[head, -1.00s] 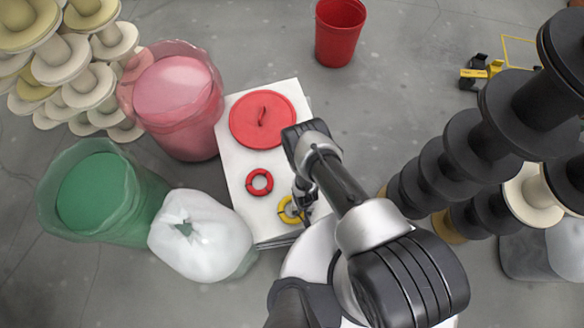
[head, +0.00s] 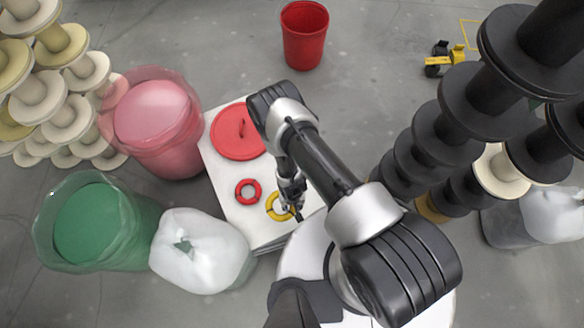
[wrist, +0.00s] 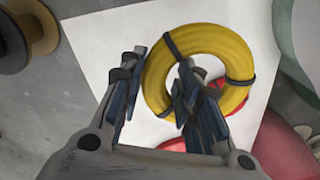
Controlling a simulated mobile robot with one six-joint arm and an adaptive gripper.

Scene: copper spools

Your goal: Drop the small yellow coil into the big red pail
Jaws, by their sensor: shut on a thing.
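The yellow coil (head: 276,207) is a ring with dark bands. In the wrist view the yellow coil (wrist: 243,62) looks large and overlaps the red coil behind it, so it appears raised off the white table. My gripper (head: 293,197) is shut on its rim; in the wrist view my gripper (wrist: 163,92) has one finger outside the ring and one in its hole. A plain red pail (head: 304,38) stands on the floor beyond the table, upright and open. A wider red bin (head: 168,150), with a clear liner and pink contents, stands left of the table.
The white table (head: 222,168) bears a red coil (head: 248,192) and a red lid (head: 237,134). A green bin (head: 140,225) and a white bag (head: 200,255) stand at left. Dark spools (head: 405,170) stand at right, pale spools (head: 45,95) at left. Floor around the plain pail is clear.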

